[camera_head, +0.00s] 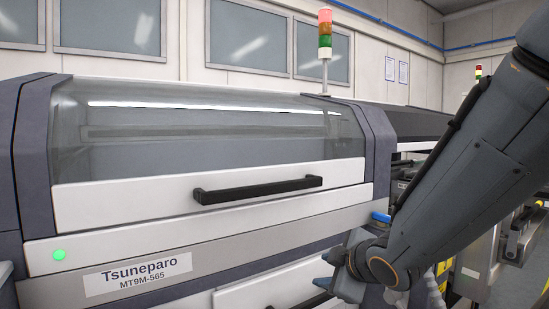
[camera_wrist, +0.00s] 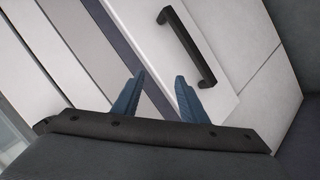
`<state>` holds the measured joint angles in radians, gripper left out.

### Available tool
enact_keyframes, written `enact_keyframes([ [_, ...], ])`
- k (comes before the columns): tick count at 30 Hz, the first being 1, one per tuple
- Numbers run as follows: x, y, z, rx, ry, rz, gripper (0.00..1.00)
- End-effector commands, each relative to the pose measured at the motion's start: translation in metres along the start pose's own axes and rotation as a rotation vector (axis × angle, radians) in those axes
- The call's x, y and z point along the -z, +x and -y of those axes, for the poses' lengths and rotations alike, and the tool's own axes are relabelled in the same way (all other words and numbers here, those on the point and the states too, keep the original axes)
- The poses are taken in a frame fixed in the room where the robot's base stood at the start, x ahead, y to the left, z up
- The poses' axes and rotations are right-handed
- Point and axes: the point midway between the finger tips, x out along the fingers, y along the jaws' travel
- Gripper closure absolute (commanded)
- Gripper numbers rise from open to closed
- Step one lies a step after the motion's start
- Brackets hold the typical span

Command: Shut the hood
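The hood (camera_head: 120,205) is the clear curved cover with a white front on the large machine in the head view. Its white lower edge lies along the machine's front ledge, with no open gap visible, so it looks down. Its black bar handle (camera_head: 258,189) is in plain view and nothing touches it. My gripper (camera_head: 328,270) is low, to the right of and below that handle. In the wrist view my gripper (camera_wrist: 159,75) shows two blue fingers apart with nothing between them. A black handle (camera_wrist: 188,45) on a white panel lies beyond the fingers; I cannot tell for certain which handle it is.
A white lower panel (camera_head: 262,297) with a dark handle is under the name plate (camera_head: 138,273). A green light (camera_head: 59,255) glows on the ledge. A signal tower (camera_head: 325,35) stands behind the hood. More machinery (camera_head: 520,232) stands at right. The space before the hood is clear.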

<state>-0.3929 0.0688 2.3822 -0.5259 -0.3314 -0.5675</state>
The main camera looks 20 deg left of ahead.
Motion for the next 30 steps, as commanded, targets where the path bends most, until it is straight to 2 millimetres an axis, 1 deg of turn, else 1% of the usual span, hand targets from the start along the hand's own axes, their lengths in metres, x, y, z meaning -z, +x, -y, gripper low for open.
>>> enact_keyframes([
  [1, 0.014, -0.009, -0.022, -0.027, -0.07, -0.052, 0.61],
  [3, 0.031, -0.013, -0.043, -0.067, -0.178, -0.138, 0.61],
  [5, 0.046, -0.02, -0.058, -0.101, -0.268, -0.214, 0.61],
  [6, 0.057, -0.025, -0.067, -0.124, -0.327, -0.268, 0.61],
  [9, 0.083, -0.041, -0.084, -0.182, -0.468, -0.408, 0.61],
  [12, 0.105, -0.058, -0.09, -0.237, -0.586, -0.543, 0.61],
  [15, 0.123, -0.075, -0.09, -0.284, -0.674, -0.662, 0.61],
  [18, 0.135, -0.088, -0.09, -0.321, -0.731, -0.745, 0.61],
  [21, 0.141, -0.095, -0.088, -0.341, -0.759, -0.793, 0.61],
  [25, 0.15, -0.092, -0.087, -0.349, -0.769, -0.811, 0.61],
  [30, 0.17, -0.075, -0.086, -0.347, -0.769, -0.812, 0.61],
])
